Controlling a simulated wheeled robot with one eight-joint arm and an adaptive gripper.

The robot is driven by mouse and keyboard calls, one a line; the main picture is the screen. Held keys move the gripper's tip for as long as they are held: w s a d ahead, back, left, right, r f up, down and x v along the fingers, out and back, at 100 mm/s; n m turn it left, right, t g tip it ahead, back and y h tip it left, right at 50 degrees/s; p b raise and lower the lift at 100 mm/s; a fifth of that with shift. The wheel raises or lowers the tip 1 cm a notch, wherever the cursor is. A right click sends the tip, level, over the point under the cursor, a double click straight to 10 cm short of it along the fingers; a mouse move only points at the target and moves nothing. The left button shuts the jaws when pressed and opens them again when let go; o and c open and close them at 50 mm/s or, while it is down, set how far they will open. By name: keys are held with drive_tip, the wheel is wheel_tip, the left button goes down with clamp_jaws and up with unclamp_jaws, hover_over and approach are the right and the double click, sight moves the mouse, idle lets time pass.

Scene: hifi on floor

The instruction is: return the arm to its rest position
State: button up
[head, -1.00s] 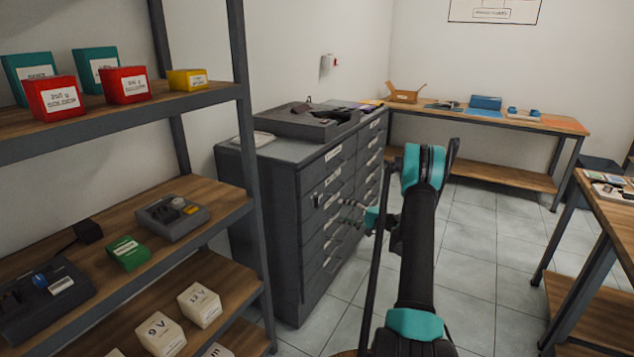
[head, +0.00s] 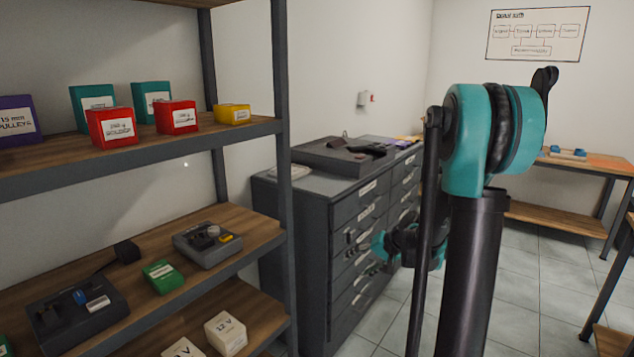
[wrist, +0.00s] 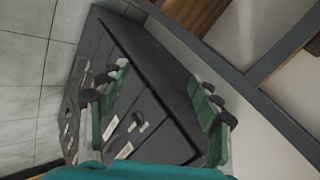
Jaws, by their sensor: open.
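My gripper (wrist: 160,118) shows in the wrist view with its green-padded fingers spread wide and nothing between them. Behind the fingers is the dark drawer cabinet, tilted in that view. In the head view my arm (head: 470,230) rises at the right of centre, with its teal elbow joint high in the picture. The forearm reaches away behind it, and a teal and black part of it shows low in front of the drawer cabinet (head: 340,215). The fingertips are hidden or too small to make out in the head view.
A shelf unit (head: 240,130) with boxes and devices stands close on the left. A workbench (head: 590,165) is at the back right, and another table's edge (head: 622,270) is at the right. Tiled floor (head: 540,270) lies clear between them.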

drive_tip(key=s+d+f+n+h, duration=0.1)
drive_tip(key=s+d+h, duration=0.1)
drive_tip(key=s, duration=1)
drive_tip(key=s+d+f+n+h, duration=0.2)
drive_tip(key=s+d+h, duration=0.1)
drive_tip(key=s, duration=1)
drive_tip(key=shift+s+d+f+g+h, duration=0.15)
drive_tip(key=shift+d+f+g+h, duration=0.2)
drive_tip(key=shift+h, duration=0.55)
drive_tip(key=shift+a+r, duration=0.1)
drive_tip(key=shift+r, duration=0.05)
